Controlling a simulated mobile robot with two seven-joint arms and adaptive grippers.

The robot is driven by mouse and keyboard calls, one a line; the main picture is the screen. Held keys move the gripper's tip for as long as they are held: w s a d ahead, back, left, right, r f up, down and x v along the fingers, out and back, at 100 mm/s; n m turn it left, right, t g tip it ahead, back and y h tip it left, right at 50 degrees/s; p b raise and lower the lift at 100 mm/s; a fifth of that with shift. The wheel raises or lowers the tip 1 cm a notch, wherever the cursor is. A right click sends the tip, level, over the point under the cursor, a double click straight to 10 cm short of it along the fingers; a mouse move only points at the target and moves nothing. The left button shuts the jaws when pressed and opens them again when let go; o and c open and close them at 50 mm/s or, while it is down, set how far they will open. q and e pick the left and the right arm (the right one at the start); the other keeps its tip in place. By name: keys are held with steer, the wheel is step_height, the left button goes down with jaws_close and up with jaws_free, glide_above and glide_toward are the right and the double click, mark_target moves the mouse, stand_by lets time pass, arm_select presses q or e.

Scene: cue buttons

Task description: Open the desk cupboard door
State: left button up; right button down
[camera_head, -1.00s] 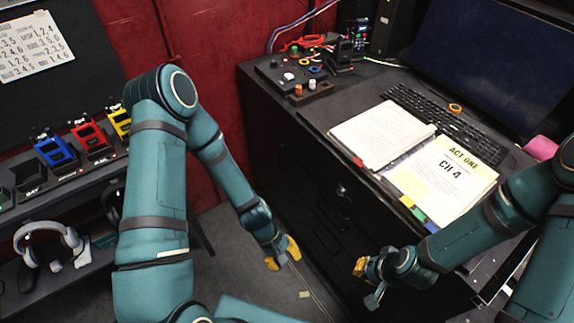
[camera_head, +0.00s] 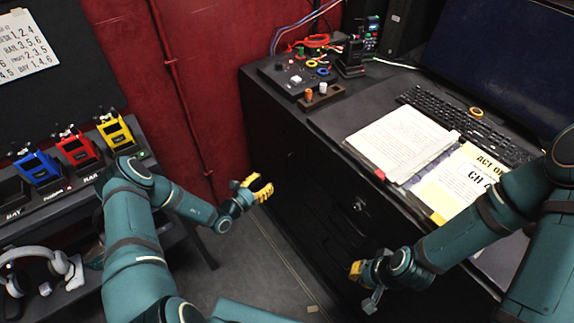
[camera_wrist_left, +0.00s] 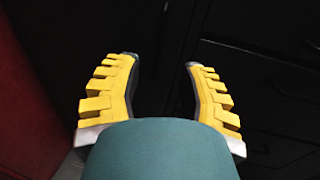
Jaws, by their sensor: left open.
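The black desk (camera_head: 312,125) stands right of centre in the head view. The cupboard door (camera_head: 272,140) seems to be the dark front panel at its left end; it looks closed, and its edges and handle are hard to make out. My left gripper (camera_head: 262,188) is in front of this panel, apart from it as far as I can tell. In the left wrist view my left gripper (camera_wrist_left: 163,75) is open with nothing between its fingers, facing dark panels. My right gripper (camera_head: 362,285) hangs low before the desk's drawer front; its opening is unclear.
A lock or knob (camera_head: 359,204) sits on the desk front. An open binder (camera_head: 402,143), a keyboard (camera_head: 455,122) and a button box (camera_head: 292,78) lie on top. A red wall (camera_head: 205,90) is behind. A shelf with coloured radios (camera_head: 75,148) stands left. Bare floor lies between.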

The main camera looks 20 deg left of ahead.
arm_select(q)
steer(key=b, duration=0.2)
glide_above(287, 178)
steer(key=shift+w+a, duration=0.1)
steer(key=shift+w, duration=0.2)
jaws_close()
